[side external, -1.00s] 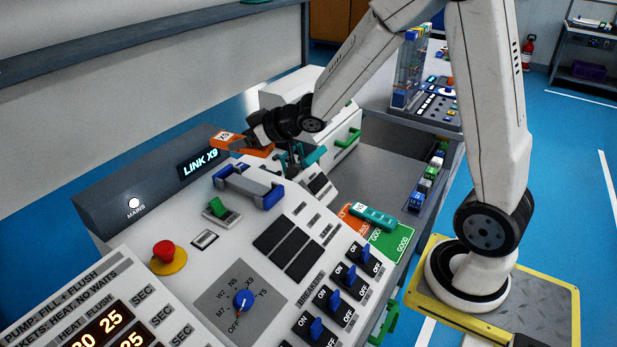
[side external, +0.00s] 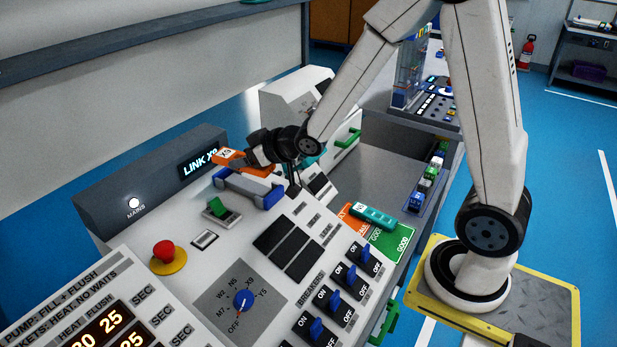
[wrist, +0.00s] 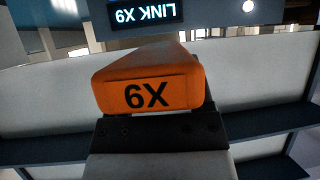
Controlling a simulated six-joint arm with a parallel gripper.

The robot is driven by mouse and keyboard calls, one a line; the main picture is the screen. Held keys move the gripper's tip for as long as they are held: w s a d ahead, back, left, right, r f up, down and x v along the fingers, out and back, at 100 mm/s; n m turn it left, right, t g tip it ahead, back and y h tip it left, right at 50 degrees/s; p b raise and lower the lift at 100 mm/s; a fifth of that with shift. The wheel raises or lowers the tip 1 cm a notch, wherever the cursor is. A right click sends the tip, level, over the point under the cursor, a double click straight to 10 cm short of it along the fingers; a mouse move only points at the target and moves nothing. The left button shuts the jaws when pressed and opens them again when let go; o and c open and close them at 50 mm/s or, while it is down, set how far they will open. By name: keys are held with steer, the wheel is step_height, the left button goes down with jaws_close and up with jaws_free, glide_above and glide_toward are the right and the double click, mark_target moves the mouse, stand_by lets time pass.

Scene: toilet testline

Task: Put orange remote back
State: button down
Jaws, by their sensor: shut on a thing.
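The orange remote (side external: 243,163) is labelled X9 and is held by my gripper (side external: 258,158) above the far part of the control console, just beside the grey cradle with blue ends (side external: 248,187). In the wrist view the orange remote (wrist: 150,88) fills the middle, with its X9 label upside down.
The LINK X9 display (side external: 199,163) stands close to the remote. A red emergency button (side external: 164,250), a green switch (side external: 216,208) and a blue rotary knob (side external: 243,299) rise from the console. A teal remote (side external: 373,216) lies at the right edge beside a green GOOD card (side external: 392,243).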

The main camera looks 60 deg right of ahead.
mark_target(255, 174)
steer(key=shift+s+a+f+m+h, duration=0.2)
steer(key=shift+s+f, duration=0.3)
steer(key=shift+s+a+f+m+h, duration=0.2)
steer(key=shift+s+f, duration=0.25)
steer(key=shift+s+f+m+h, duration=0.3)
steer(key=shift+s+f, duration=0.3)
steer(key=shift+s, duration=0.15)
steer(key=shift+w+r, duration=0.1)
steer(key=shift+w, duration=0.05)
steer(key=shift+w+d+r, duration=0.1)
steer(key=shift+w+r, duration=0.5)
steer(key=shift+w, duration=0.05)
steer(key=w+r+n+y, duration=0.1)
steer(key=w+d+r+y, duration=0.1)
steer(key=shift+w+d+r+n, duration=0.2)
steer(key=shift+w+r+n, duration=0.15)
steer(key=shift+r+n, duration=0.05)
steer(key=shift+w+d+r, duration=0.55)
steer(key=shift+d+r, duration=0.25)
steer(key=shift+f, duration=0.1)
steer(key=shift+f, duration=2.9)
